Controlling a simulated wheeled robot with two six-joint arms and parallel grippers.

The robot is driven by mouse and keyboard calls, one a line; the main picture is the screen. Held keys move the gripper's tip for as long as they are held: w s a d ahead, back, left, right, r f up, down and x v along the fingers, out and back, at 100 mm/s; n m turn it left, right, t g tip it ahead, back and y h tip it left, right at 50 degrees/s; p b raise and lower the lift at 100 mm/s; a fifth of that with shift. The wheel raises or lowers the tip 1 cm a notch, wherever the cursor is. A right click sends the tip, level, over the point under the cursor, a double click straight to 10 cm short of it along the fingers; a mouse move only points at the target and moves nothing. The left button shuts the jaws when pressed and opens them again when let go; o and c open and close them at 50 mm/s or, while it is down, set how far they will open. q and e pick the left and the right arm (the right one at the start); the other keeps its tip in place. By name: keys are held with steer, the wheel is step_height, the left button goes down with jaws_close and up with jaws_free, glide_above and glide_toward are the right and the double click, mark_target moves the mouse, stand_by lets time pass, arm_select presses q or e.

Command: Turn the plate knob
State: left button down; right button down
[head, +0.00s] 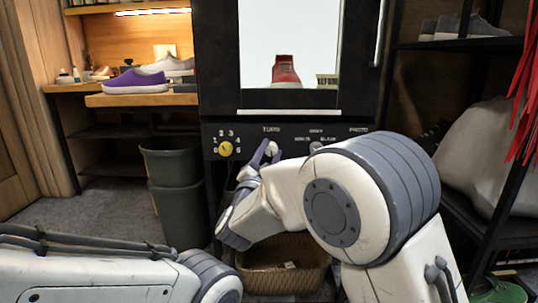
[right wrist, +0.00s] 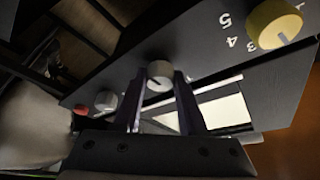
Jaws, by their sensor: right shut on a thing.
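The plate knob, a small grey-white knob (head: 272,148), sits on the dark front panel (head: 350,132) of the cabinet, under a label that seems to read TURN. My right gripper (head: 265,153) reaches up to it from below. In the right wrist view the grey knob (right wrist: 159,71) lies between the two dark fingertips of my right gripper (right wrist: 158,77), which is shut on it. The knob's dark pointer mark shows between the fingers. Part of my left arm shows at the bottom left in the head view; its gripper is out of view.
A yellow numbered knob (head: 226,148) is left of the plate knob; another grey knob (head: 316,147) is to the right. A red shoe (head: 285,71) stands in the lit cabinet above. A wicker basket (head: 262,278) and grey bins (head: 172,165) stand below and left.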

steer(key=shift+f+m, duration=0.1)
steer(key=shift+m, duration=0.2)
steer(key=shift+c, duration=2.3)
jaws_free()
